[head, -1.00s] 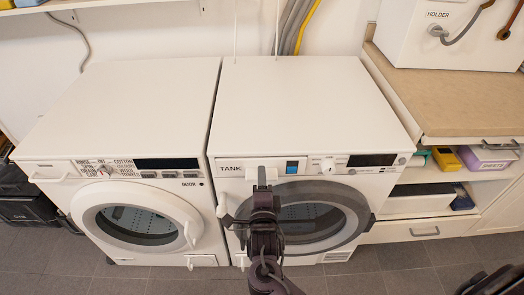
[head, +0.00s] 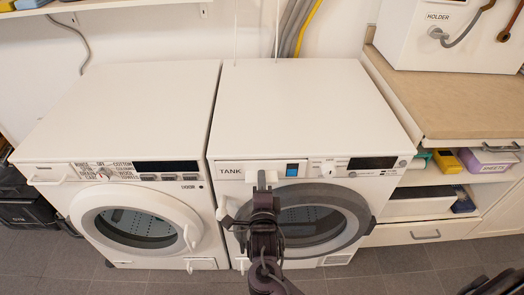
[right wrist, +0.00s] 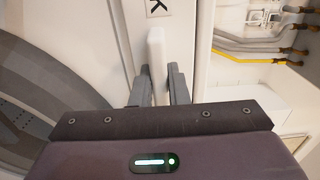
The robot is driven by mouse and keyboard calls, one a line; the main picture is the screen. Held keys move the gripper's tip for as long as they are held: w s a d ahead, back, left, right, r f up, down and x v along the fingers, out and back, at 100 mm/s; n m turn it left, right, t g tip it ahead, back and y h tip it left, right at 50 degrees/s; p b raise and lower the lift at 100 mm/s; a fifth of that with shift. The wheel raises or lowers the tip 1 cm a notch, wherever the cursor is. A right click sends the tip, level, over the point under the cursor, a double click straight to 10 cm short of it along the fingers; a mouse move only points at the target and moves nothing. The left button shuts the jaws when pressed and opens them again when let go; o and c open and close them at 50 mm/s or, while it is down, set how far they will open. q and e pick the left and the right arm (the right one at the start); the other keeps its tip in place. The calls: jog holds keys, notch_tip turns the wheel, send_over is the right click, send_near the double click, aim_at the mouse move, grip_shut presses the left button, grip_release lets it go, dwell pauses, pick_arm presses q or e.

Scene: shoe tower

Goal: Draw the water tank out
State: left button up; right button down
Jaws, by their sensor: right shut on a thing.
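The water tank's front (head: 231,171), marked TANK, is at the top left of the right-hand machine's front, beside a small blue panel. Its white handle (right wrist: 156,60) stands out as a bar in the right wrist view. My right gripper (right wrist: 159,86) has a finger on each side of this bar and is shut on it. In the head view my right gripper (head: 262,180) is in front of the tank and hides part of the handle. The tank's body is hidden inside the machine. My left gripper is not in view.
The right-hand machine's round door (head: 325,215) is below the tank, behind my right arm. A second machine (head: 120,105) stands close on the left. A counter (head: 450,100) with open shelves and a drawer (head: 425,234) is on the right. The floor in front (head: 380,272) looks clear.

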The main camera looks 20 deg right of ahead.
jog(key=shift+s+a+r, duration=0.2)
jog(key=shift+s+r, duration=0.25)
jog(key=shift+s, duration=0.1)
dwell(0.6)
jog(key=p+v, duration=0.3)
jog(key=v, duration=1.3)
dwell(2.0)
jog(key=shift+f, duration=0.1)
